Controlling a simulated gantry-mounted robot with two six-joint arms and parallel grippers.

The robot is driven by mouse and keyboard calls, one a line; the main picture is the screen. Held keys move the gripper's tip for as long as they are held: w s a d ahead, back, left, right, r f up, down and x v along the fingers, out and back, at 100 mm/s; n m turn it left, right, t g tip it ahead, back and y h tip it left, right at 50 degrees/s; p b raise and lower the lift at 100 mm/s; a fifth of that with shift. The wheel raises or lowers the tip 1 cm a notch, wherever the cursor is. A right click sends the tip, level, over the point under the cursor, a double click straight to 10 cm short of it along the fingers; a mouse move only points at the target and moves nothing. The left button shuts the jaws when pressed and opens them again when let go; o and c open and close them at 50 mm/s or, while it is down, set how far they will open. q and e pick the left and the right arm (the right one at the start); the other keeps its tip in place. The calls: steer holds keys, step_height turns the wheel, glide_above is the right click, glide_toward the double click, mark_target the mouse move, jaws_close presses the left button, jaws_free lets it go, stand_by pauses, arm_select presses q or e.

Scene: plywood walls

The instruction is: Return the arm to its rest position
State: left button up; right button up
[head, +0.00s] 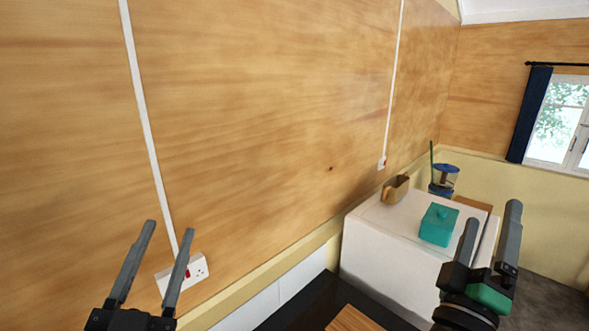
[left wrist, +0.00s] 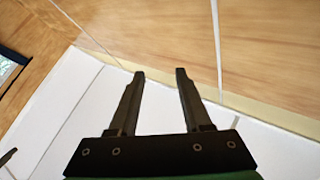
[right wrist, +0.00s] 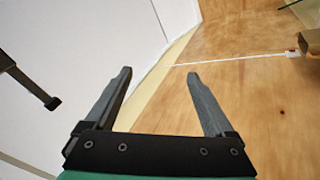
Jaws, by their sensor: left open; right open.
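My left gripper (head: 166,240) is raised in front of the plywood wall at the lower left of the head view. Its two dark fingers are apart with nothing between them, as the left wrist view (left wrist: 160,75) also shows. My right gripper (head: 492,215) is at the lower right of the head view, in front of the white cabinet. Its fingers are apart and empty in the right wrist view (right wrist: 158,75). Neither gripper visibly touches anything.
A white cabinet (head: 375,245) holds a teal lidded box (head: 438,225), a tan holder (head: 396,190) and a blue-lidded jar (head: 445,176). A white socket (head: 199,270) is on the wall. A dark counter (head: 300,310) lies below, with a wooden board (head: 352,320).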

steer(key=s+a+r+m+t+y, duration=0.3)
steer(key=s+r+m+t+y, duration=0.3)
steer(key=s+r, duration=0.6)
arm_select(q)
steer(key=s+a+r+n+t+h, duration=0.1)
steer(key=s+r+n+t+h, duration=0.2)
steer(key=s+r, duration=1.1)
arm_select(e)
steer(key=s+a+r+n+t+y, duration=0.2)
steer(key=s+a+r+t+y, duration=0.15)
steer(key=a+y, duration=0.55)
arm_select(q)
step_height(320, 180, down, 30)
steer(key=w+t+y+b, duration=0.1)
steer(key=w+b, duration=0.1)
steer(key=b, duration=2.9)
steer(key=shift+a+r+n, duration=0.15)
steer(key=shift+n, duration=0.25)
arm_select(e)
step_height(320, 180, down, 31)
steer(key=d+y, duration=0.1)
steer(key=y, duration=0.1)
steer(key=shift+d+g+y, duration=0.25)
steer(key=shift+g+y, duration=0.05)
steer(key=shift+g, duration=0.05)
